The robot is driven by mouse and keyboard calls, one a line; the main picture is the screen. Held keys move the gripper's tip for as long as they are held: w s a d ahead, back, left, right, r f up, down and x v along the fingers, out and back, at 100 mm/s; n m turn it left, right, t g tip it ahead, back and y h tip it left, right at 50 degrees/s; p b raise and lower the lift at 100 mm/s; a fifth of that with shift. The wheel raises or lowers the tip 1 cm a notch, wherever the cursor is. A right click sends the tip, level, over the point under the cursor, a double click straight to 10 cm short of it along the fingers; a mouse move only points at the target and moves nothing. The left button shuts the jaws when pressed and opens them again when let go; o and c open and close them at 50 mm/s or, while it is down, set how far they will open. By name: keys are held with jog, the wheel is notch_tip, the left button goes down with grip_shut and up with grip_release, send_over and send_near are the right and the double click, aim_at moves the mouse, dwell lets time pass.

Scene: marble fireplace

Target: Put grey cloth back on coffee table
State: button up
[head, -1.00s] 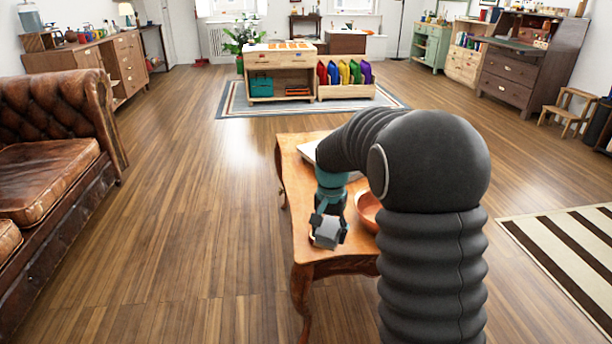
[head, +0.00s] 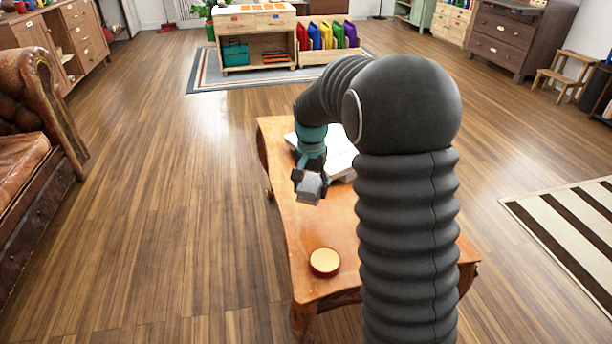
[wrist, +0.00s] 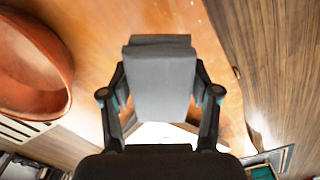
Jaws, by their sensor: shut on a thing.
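My gripper (head: 310,188) is shut on the grey cloth (head: 309,187), a small folded block. In the wrist view the cloth (wrist: 160,80) sits between the two fingers of my gripper (wrist: 161,95). The wooden coffee table (head: 300,225) lies below it, and its orange-brown top (wrist: 95,30) shows behind the cloth in the wrist view. The cloth appears held above the left part of the tabletop; the exact height is hard to tell. My arm hides much of the table's right side.
A terracotta bowl (wrist: 35,65) shows in the wrist view. A leather sofa (head: 35,135) stands at left, with open floor between.

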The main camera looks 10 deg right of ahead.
jog(key=shift+a, duration=0.15)
jog(key=shift+s+f, duration=0.1)
jog(key=shift+f+b, duration=2.35)
jog(key=shift+f, duration=1.5)
jog(key=o, duration=1.2)
notch_tip(320, 180, up, 12)
jog(key=shift+r, duration=0.1)
